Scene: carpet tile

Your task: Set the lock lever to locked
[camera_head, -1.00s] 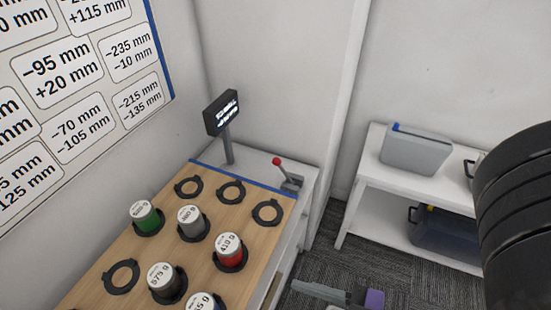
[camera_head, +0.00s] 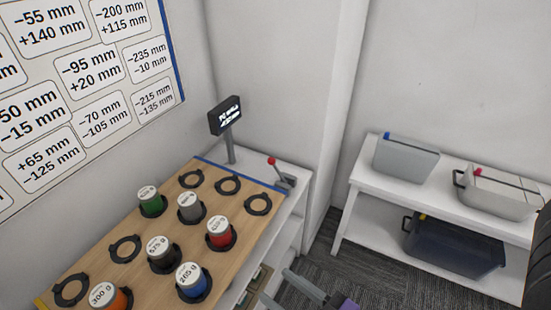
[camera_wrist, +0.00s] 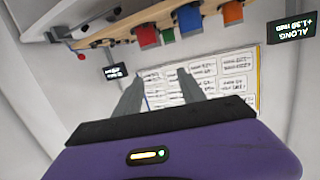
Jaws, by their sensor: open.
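The lock lever (camera_head: 280,173) is a short grey stick with a red ball knob. It stands on a small grey base at the far right corner of the workbench, its knob leaning up and left in the head view. In the wrist view, which is upside down, its red knob (camera_wrist: 82,57) shows at the upper left. My gripper (camera_head: 276,284) is at the bottom of the head view, partly cut off, nearer than the lever and apart from it. In the wrist view my gripper (camera_wrist: 160,75) has its two grey fingers spread with nothing between them.
The wooden board (camera_head: 101,275) holds several coloured weights and empty black rings. A small black display (camera_head: 226,115) stands on a post behind the lever. A white shelf (camera_head: 358,210) with bins is at right. Carpet floor lies between bench and shelf.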

